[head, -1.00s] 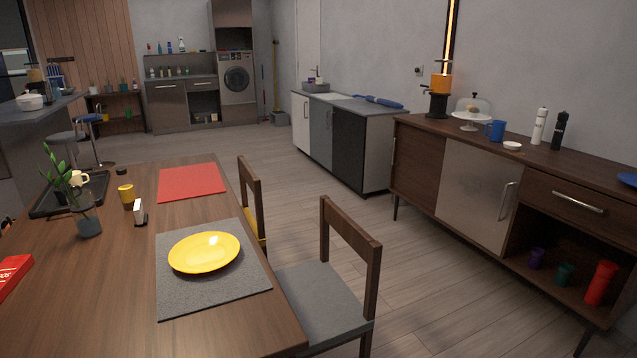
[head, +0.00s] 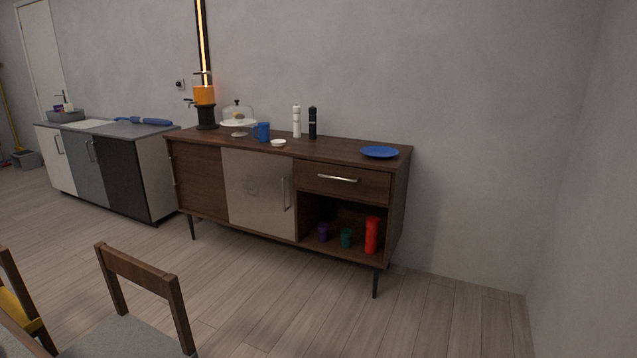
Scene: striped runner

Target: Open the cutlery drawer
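A wooden sideboard (head: 196,177) stands against the grey wall in the head view. Its one visible drawer (head: 344,184) is at the upper right, with a horizontal metal handle (head: 337,179). The drawer front is flush with the cabinet, so it is shut. Whether it holds cutlery cannot be seen. Neither of my grippers shows in the view.
A chair (head: 140,266) stands at the front left. On the sideboard are a blue plate (head: 380,152), two mills, a blue mug (head: 263,132) and a cake stand (head: 238,122). Cups and a red bottle (head: 371,235) sit below the drawer. The floor (head: 300,310) before the sideboard is clear.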

